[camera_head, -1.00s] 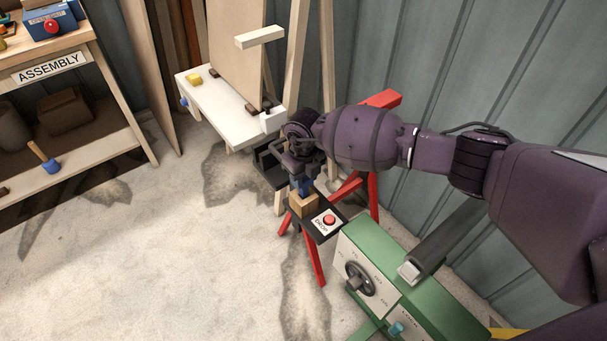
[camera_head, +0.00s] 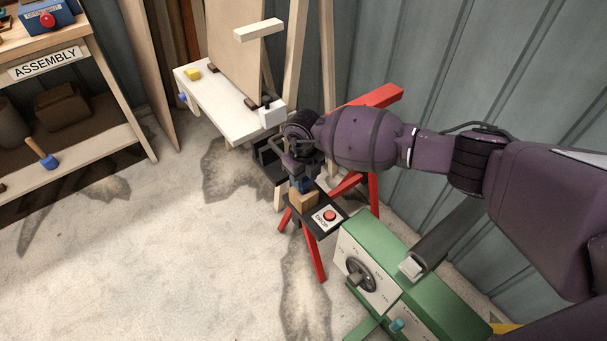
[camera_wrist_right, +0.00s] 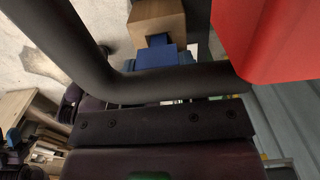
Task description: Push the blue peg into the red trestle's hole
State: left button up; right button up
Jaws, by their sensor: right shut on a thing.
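The red trestle (camera_head: 368,98) stands by the wall, with its red legs below my right arm. A light wooden block (camera_head: 303,200) sits at the near end of the trestle. The blue peg (camera_head: 301,184) is between my right gripper (camera_head: 300,175) and this block. My right gripper is shut on the peg from above. In the right wrist view, the blue peg (camera_wrist_right: 157,57) has a narrower part against the wooden block (camera_wrist_right: 157,24), and the trestle's red beam (camera_wrist_right: 272,38) is at the right. The hole itself is hidden. My left gripper is out of view.
A black plate with a red button (camera_head: 330,214) is beside the wooden block. A green machine with a dial (camera_head: 372,263) stands in front. A white table (camera_head: 225,105) is behind, and the assembly shelf (camera_head: 95,165) is at left. The floor at lower left is clear.

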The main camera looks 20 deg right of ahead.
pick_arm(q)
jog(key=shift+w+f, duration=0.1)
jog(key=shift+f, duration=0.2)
pick_arm(e)
jog(key=shift+f, duration=0.8)
pick_arm(q)
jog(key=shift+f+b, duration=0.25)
jog(key=shift+b, duration=0.1)
pick_arm(e)
jog(key=shift+f, duration=0.4)
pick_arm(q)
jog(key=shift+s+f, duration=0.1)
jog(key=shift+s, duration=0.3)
pick_arm(e)
jog(key=o, duration=1)
jog(key=shift+d+f, duration=0.1)
jog(key=shift+s, duration=0.1)
notch_tip(320, 180, up, 10)
jog(key=p, duration=0.2)
jog(key=shift+p, duration=0.4)
jog(key=shift+r, duration=0.6)
jog(key=shift+a, duration=0.2)
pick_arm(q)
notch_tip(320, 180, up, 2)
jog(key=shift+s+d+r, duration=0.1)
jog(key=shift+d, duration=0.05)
